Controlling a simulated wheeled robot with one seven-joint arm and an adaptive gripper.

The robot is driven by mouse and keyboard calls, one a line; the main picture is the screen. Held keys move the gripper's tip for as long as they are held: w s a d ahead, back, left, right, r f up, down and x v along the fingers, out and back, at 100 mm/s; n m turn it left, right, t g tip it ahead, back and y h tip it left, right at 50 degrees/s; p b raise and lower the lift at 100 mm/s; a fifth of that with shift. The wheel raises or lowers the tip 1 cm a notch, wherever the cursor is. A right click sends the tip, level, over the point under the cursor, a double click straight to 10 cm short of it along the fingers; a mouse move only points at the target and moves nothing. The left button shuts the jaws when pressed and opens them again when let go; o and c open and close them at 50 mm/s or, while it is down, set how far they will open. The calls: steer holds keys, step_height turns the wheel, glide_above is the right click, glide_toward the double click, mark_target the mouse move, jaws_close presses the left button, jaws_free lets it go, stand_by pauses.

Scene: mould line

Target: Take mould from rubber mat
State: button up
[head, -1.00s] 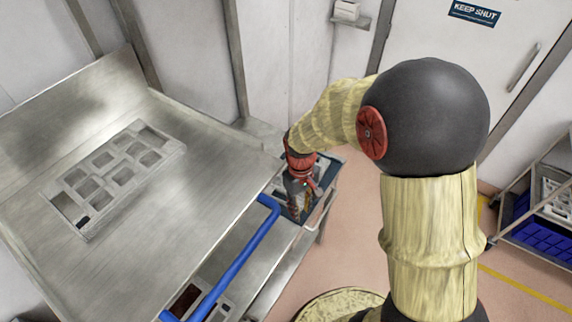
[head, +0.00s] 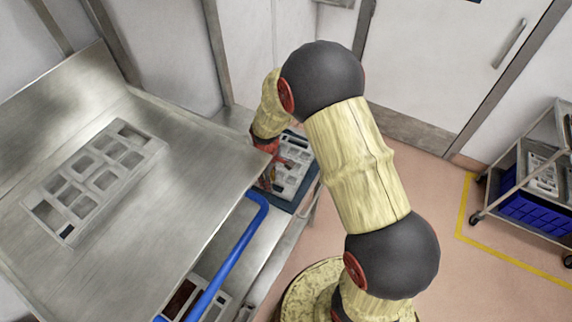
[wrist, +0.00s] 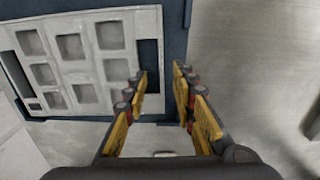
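The mould is a light grey tray with square pockets (wrist: 88,95) and a dark slot near each end. It lies on the dark blue rubber mat (wrist: 60,134). In the head view the mould (head: 290,180) and mat (head: 284,197) are on the lower surface right of the big table, partly hidden by my arm. My gripper (wrist: 161,82) is open, its yellow-and-black fingers apart and nothing held. The left fingertip is over the slot at the mould's near end, the right one past the end rim, over the mat's edge. I cannot tell how far above the rim they are.
A steel table (head: 150,215) with another grey mould (head: 92,180) stands at left, a blue rail (head: 238,250) along its edge. A cart with a blue crate (head: 535,212) stands at right. The wall and door are behind; pink floor is open between.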

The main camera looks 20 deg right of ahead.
step_height(320, 180, down, 4)
steer(key=shift+s+f, duration=0.1)
steer(key=shift+f, duration=0.05)
steer(key=shift+c, duration=1.2)
steer(key=c, duration=0.4)
jaws_close()
